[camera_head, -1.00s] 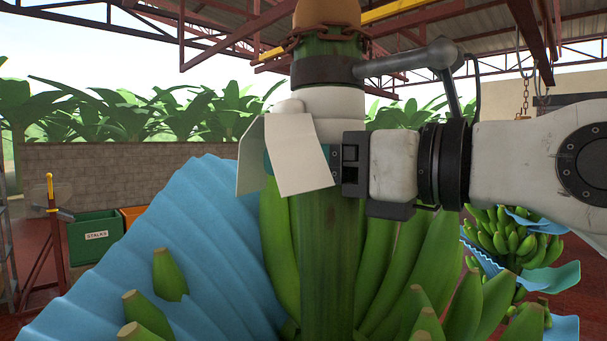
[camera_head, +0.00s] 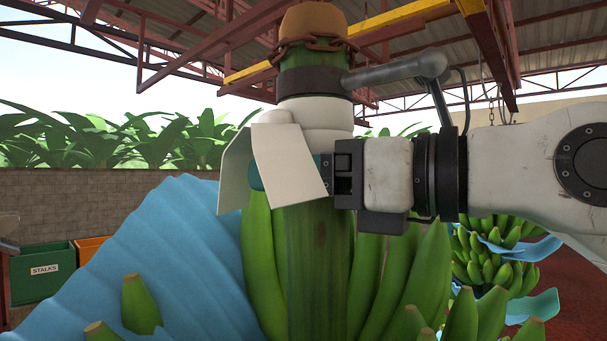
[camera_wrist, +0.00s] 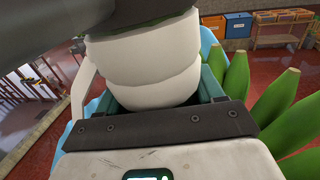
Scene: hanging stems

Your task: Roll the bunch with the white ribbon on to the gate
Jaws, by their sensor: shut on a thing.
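The banana bunch (camera_head: 376,270) hangs upright close in front of me, its thick green stem (camera_head: 318,265) in the middle of the head view. A white ribbon (camera_head: 290,165) is wrapped around the stem, with two loose tails hanging down. It also shows large in the wrist view (camera_wrist: 150,65). My gripper (camera_head: 290,172) is shut on the stem at the ribbon; its teal fingers are partly hidden by the ribbon tails. A blue cover (camera_head: 165,260) spreads on the bunch's left side. The gate is not clearly identifiable in these views.
Another bunch (camera_head: 490,255) with blue sheets hangs at the right. A green bin (camera_head: 40,272) labelled STALKS and an orange bin (camera_head: 91,249) stand at the left by a block wall (camera_head: 80,210). Red roof beams and a yellow rail (camera_head: 400,17) run overhead.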

